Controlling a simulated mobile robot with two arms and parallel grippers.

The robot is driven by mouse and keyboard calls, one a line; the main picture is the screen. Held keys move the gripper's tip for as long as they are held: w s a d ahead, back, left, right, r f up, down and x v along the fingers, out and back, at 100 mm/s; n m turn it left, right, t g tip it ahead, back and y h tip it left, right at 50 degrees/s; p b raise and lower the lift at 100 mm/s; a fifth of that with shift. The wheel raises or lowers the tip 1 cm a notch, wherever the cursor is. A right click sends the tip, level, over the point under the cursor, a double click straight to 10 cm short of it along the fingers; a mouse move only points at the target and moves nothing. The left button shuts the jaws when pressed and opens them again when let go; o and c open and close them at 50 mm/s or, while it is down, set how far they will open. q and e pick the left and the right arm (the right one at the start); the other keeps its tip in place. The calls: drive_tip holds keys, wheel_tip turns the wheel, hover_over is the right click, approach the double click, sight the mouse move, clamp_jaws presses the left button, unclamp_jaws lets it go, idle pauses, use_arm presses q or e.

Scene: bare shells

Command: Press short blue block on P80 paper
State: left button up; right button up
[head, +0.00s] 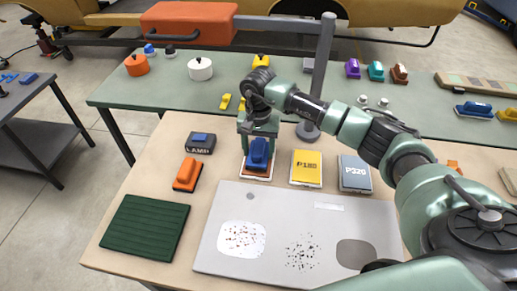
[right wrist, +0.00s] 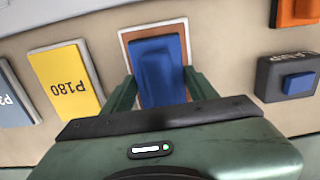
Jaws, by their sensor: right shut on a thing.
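My right gripper (head: 259,146) points down and is shut on the short blue block (head: 258,158). In the right wrist view the two green fingers of the gripper (right wrist: 161,90) stand on either side of the blue block (right wrist: 160,68). The block is over a sheet with a white edge and an orange-brown face (right wrist: 130,37), also seen in the head view (head: 257,178). The block hides most of this sheet, and no label on it can be read. I cannot tell whether block and sheet touch. My left gripper is out of view.
Right of the sheet lie a yellow P180 pad (head: 306,168) and a grey-blue P320 pad (head: 354,173). Left are an orange block (head: 187,174) and a dark lamp box (head: 200,143) with a blue top. A pale panel (head: 285,218) and a green ridged mat (head: 143,227) lie in front.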

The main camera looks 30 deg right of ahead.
sight(259, 146)
drive_tip(key=shift+f+b, duration=0.3)
drive_tip(key=shift+f, duration=0.05)
drive_tip(key=shift+s+f+b, duration=0.1)
drive_tip(key=shift+f+b, duration=0.1)
drive_tip(key=shift+b, duration=0.15)
idle(1.7)
drive_tip(key=shift+r+p, duration=0.45)
drive_tip(key=shift+r, duration=0.4)
drive_tip(key=shift+r+p, duration=1.2)
drive_tip(key=shift+r, duration=1.6)
